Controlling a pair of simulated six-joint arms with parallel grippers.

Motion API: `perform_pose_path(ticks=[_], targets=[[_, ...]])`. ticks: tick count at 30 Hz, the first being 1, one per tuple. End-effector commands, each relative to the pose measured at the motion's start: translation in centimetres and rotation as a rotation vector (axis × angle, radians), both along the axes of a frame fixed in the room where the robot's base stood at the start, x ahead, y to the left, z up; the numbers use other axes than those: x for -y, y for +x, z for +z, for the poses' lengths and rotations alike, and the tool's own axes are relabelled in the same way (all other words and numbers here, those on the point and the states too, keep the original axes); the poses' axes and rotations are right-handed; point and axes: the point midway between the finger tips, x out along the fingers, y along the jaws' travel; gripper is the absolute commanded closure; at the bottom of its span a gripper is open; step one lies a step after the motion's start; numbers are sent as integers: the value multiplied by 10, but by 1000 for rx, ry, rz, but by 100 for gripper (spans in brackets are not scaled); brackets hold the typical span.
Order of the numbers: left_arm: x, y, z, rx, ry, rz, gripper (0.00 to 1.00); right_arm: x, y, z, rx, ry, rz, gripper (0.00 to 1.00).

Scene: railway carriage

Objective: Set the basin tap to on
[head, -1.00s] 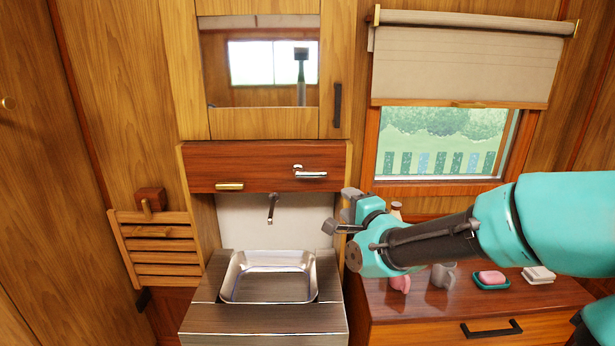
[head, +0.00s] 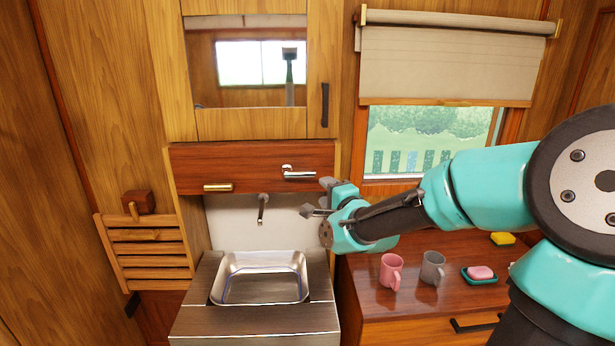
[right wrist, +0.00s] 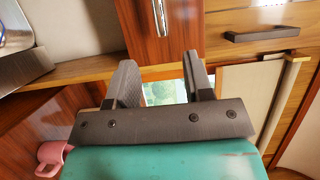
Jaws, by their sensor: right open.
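The basin tap has a chrome lever (head: 299,174) on the red-brown panel, lying roughly level and pointing right. Its spout (head: 263,208) hangs below, over the metal basin (head: 216,290). My right gripper (head: 316,197) is open and empty, just right of and below the lever's free end, apart from it in the head view. In the right wrist view the lever (right wrist: 160,18) shows beyond the gap between the open fingers of my right gripper (right wrist: 160,65). My left gripper is not in view.
A brass handle (head: 217,187) sits left of the lever. A dark cabinet handle (head: 325,104) is above right. A pink mug (head: 390,271), a grey mug (head: 432,268), a soap dish (head: 479,281) and a yellow sponge (head: 502,238) stand on the right counter, below my arm.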

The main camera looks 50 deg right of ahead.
Motion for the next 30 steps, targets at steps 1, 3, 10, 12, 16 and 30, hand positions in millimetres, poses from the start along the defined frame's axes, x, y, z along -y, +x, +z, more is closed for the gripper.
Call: perform_pose_path(ticks=[1,3,10,12,16,30], targets=[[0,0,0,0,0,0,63,3,8,0,0,0,1,53],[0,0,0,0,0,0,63,7,18,0,-1,1,1,53],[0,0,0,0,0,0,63,20,51,-1,-1,1,1,53],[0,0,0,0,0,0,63,24,61,-1,-1,1,1,53],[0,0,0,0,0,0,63,31,80,-1,-1,1,0,53],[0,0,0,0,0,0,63,42,108,0,0,0,0,53]])
